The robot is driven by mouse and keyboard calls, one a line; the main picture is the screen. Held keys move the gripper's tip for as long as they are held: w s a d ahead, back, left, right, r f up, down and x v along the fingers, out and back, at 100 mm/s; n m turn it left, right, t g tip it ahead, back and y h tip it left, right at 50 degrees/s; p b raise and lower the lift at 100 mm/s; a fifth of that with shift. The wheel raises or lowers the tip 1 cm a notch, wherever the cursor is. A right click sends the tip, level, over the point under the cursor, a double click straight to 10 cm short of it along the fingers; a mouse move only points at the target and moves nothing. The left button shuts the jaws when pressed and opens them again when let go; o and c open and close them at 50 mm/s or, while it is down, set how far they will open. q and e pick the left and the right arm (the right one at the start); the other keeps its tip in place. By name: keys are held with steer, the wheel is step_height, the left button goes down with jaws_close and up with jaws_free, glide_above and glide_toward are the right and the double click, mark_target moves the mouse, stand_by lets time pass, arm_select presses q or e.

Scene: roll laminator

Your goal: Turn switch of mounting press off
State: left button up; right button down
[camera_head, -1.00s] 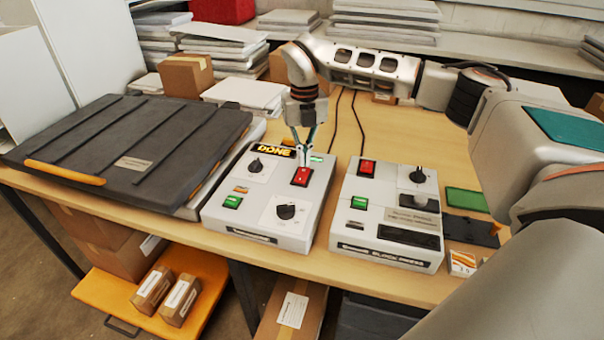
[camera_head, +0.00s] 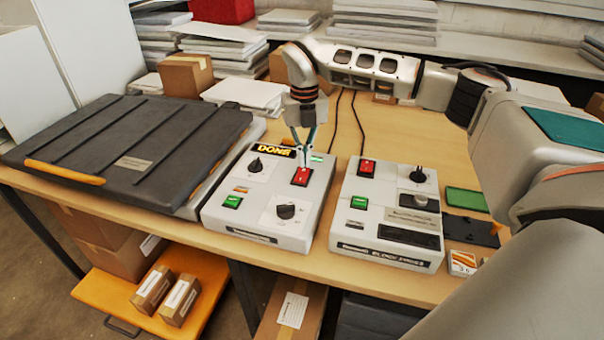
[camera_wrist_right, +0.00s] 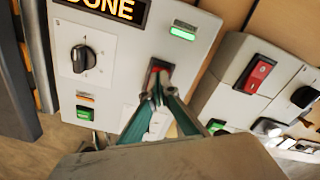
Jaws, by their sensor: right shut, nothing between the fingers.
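The mounting press's white control box (camera_head: 262,230) sits right of its dark platen (camera_head: 130,145). Its red switch (camera_head: 302,176) is at the box's upper right. My right gripper (camera_head: 305,163) is shut and empty, pointing down with its fingertips at the red switch. In the right wrist view the fingertips (camera_wrist_right: 156,95) cover part of the red switch (camera_wrist_right: 158,70), and seem to touch it. The display (camera_head: 275,150) is lit and reads DONE in the wrist view (camera_wrist_right: 110,8). A green light (camera_wrist_right: 183,33) beside it is lit. My left gripper is not in view.
A second white box (camera_head: 390,225) with its own red switch (camera_head: 367,167) stands close on the right. Black cables (camera_head: 358,120) run behind it. Cardboard boxes (camera_head: 186,74) and stacked boards (camera_head: 385,20) line the back.

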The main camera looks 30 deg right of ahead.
mark_target(304, 170)
steer(key=shift+f, duration=0.4)
steer(key=shift+f+b, duration=0.35)
steer(key=shift+f, duration=0.3)
stand_by(0.4)
steer(key=shift+r, duration=0.1)
step_height(304, 170, up, 2)
steer(key=shift+r+p, duration=0.25)
steer(key=shift+p, duration=0.85)
steer(key=shift+r, duration=2.2)
steer(key=shift+f, duration=0.1)
